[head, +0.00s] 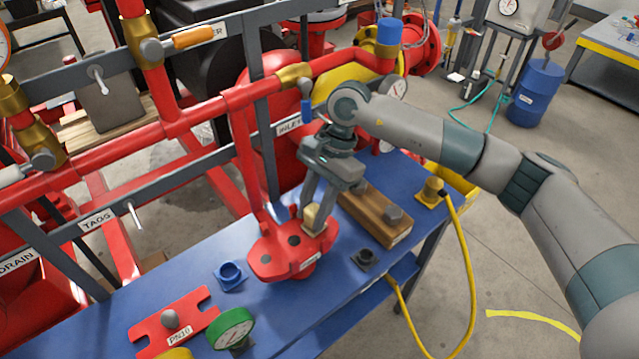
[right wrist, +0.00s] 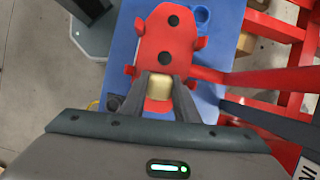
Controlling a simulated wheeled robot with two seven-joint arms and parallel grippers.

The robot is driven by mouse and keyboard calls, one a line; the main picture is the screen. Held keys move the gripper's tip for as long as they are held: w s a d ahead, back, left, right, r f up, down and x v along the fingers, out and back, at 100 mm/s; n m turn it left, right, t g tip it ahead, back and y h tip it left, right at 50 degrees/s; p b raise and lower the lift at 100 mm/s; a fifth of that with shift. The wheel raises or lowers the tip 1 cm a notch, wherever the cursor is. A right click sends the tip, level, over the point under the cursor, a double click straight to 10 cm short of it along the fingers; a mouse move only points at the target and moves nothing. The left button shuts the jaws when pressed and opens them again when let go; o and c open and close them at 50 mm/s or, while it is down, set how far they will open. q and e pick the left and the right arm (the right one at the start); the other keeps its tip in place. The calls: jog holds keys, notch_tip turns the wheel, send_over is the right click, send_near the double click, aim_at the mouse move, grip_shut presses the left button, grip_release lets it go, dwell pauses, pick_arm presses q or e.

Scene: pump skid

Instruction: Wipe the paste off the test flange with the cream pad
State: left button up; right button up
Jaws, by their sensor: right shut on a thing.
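The red test flange (head: 270,262) sits on the blue bench, with dark round spots on its top face. It also shows in the right wrist view (right wrist: 166,42), with two dark spots clear of the pad. I cannot tell whether these spots are paste or holes. My right gripper (head: 312,212) is shut on the cream pad (head: 313,220), over the right part of the flange. In the right wrist view the cream pad (right wrist: 159,90) is between the fingertips. The pad looks at or just above the flange face; I cannot tell if it touches. My left gripper is not in view.
A blue ring fitting (head: 230,275), a red PN10 plate (head: 172,322) and a green-rimmed gauge (head: 231,328) are at the front left. Red pipes (head: 200,118) run behind. A yellow hose (head: 463,255) hangs at the right.

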jog(key=shift+v, duration=0.8)
jog(key=r, duration=0.2)
jog(key=shift+s+a+r, duration=0.3)
jog(key=shift+a+r, duration=0.05)
jog(key=shift+a, duration=0.05)
jog(key=shift+w+d+r+p, duration=0.15)
jog(key=shift+r+p, duration=0.15)
jog(key=shift+r, duration=1.7)
jog(key=shift+f, duration=0.15)
